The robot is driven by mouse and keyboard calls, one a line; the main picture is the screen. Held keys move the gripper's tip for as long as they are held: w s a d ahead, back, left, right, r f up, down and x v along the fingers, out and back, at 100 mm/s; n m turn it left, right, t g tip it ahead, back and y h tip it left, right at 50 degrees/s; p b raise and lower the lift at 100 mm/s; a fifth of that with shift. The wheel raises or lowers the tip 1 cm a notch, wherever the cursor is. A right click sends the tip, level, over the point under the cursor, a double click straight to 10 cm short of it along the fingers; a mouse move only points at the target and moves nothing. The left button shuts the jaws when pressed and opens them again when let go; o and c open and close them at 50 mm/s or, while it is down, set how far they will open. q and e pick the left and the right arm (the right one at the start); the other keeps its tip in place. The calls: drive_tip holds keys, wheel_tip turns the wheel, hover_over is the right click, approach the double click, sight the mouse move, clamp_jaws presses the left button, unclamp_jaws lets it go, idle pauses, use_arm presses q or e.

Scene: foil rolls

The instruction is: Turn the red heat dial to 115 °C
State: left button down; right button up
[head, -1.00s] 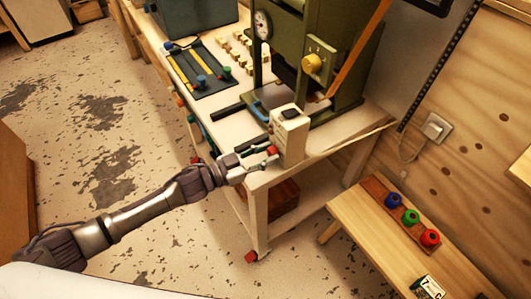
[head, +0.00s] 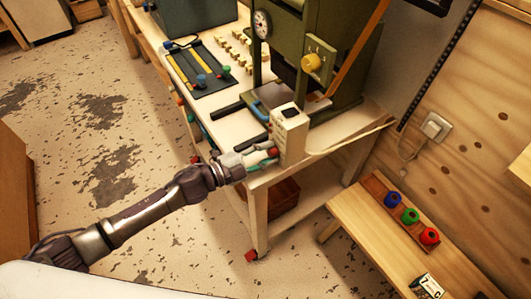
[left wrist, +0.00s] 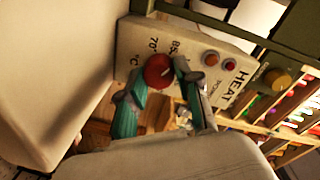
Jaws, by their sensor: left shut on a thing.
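The red heat dial (head: 273,152) sits on the front of a cream heat box (head: 293,137) at the bench corner. In the left wrist view the dial (left wrist: 158,71) shows on a face printed "HEAT", with 70 and 85 marks beside it. A faint light mark shows on the dial, but I cannot read its setting. My left gripper (head: 266,158) is at the dial. Its teal-padded fingers are shut on the dial's two sides in the left wrist view (left wrist: 161,82). The 115 mark is not readable. My right gripper is not in view.
A green press (head: 330,60) with a yellow knob (head: 311,62) stands behind the box. A dark tool mat (head: 200,68) and several small blocks lie further back. A low wooden bench (head: 370,230) at right holds blue, green and red rolls.

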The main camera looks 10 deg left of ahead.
use_arm(q)
drive_tip(key=m, duration=0.3)
drive_tip(key=shift+b, duration=0.35)
drive_tip(key=m, duration=0.2)
drive_tip(key=m+b, duration=0.1)
drive_tip(key=m, duration=0.1)
drive_tip(key=shift+f+m+t+y, duration=0.15)
drive_tip(key=shift+m+t+y, duration=0.15)
drive_tip(key=m+b, duration=0.2)
drive_tip(key=m, duration=0.2)
drive_tip(key=shift+s, duration=0.1)
drive_tip(key=shift+m+t+b, duration=0.3)
drive_tip(key=shift+m+b, duration=0.3)
drive_tip(key=shift+m, duration=1.1)
drive_tip(key=c, duration=0.8)
unclamp_jaws()
drive_tip(key=v, duration=1.2)
drive_tip(key=shift+s+d, duration=0.1)
